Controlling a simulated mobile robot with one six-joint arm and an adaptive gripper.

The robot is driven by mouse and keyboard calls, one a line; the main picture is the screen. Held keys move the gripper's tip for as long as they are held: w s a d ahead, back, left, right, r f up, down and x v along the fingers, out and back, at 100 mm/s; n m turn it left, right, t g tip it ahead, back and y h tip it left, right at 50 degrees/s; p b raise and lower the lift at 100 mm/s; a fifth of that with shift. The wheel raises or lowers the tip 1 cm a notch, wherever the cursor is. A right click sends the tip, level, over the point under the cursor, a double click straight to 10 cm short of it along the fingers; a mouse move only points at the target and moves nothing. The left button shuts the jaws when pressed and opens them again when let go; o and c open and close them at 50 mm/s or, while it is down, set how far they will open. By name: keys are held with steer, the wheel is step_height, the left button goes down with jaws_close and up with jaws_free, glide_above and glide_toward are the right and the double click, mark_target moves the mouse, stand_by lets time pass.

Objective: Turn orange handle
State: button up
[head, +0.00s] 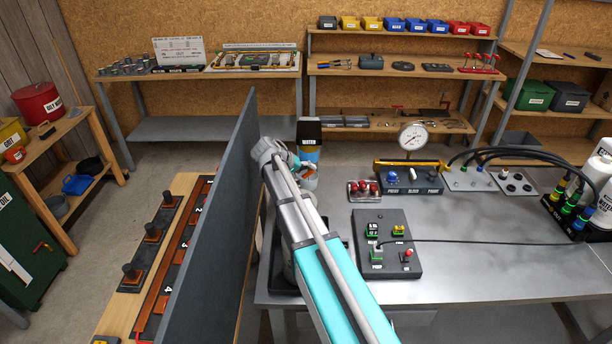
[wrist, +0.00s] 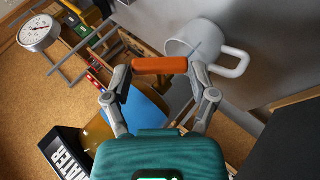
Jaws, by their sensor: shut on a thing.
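The orange handle (wrist: 160,65) is a short bar lying nearly level across the wrist view. My gripper (wrist: 161,72) has one finger at each end of it and is shut on it. A grey-white mug-like body (wrist: 196,42) with a looped grip is just behind the handle, to its right. In the head view my gripper (head: 291,166) is at the far end of my arm, just right of the dark upright panel. I cannot make out the handle clearly there, as my arm and gripper cover much of that spot.
A blue container with a black WATER top (head: 309,132) stands just beyond my gripper. The tall dark panel (head: 215,220) stands close on the left. The metal bench (head: 470,270) on the right holds a control box (head: 387,262), a pressure gauge (head: 412,137) and hoses.

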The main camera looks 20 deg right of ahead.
stand_by(0.4)
steer(key=o, duration=1)
steer(key=shift+r+y+p, duration=0.1)
steer(key=shift+y+p, duration=0.2)
steer(key=shift+p, duration=0.15)
steer(key=shift+s+d+r+m+t+y+p, duration=0.1)
steer(key=shift+m+t+y+p, duration=0.05)
steer(key=shift+y+p, duration=0.35)
steer(key=shift+d+r+m+t+y+p, duration=0.1)
steer(key=shift+m+t+y+p, duration=0.05)
steer(key=shift+y+p, duration=0.3)
steer(key=shift+d+m+t+y+p, duration=0.2)
steer(key=shift+m+t+y+p, duration=0.1)
steer(key=shift+y+p, duration=0.75)
steer(key=shift+s+d+m+t+y, duration=0.15)
steer(key=shift+t+y, duration=0.1)
steer(key=shift+y, duration=0.5)
steer(key=shift+w+d+m+t+y, duration=0.15)
steer(key=shift+t+y, duration=0.1)
steer(key=shift+y, duration=0.5)
steer(key=p+v, duration=1.3)
steer(key=shift+s+r, duration=0.15)
steer(key=shift+r, duration=0.2)
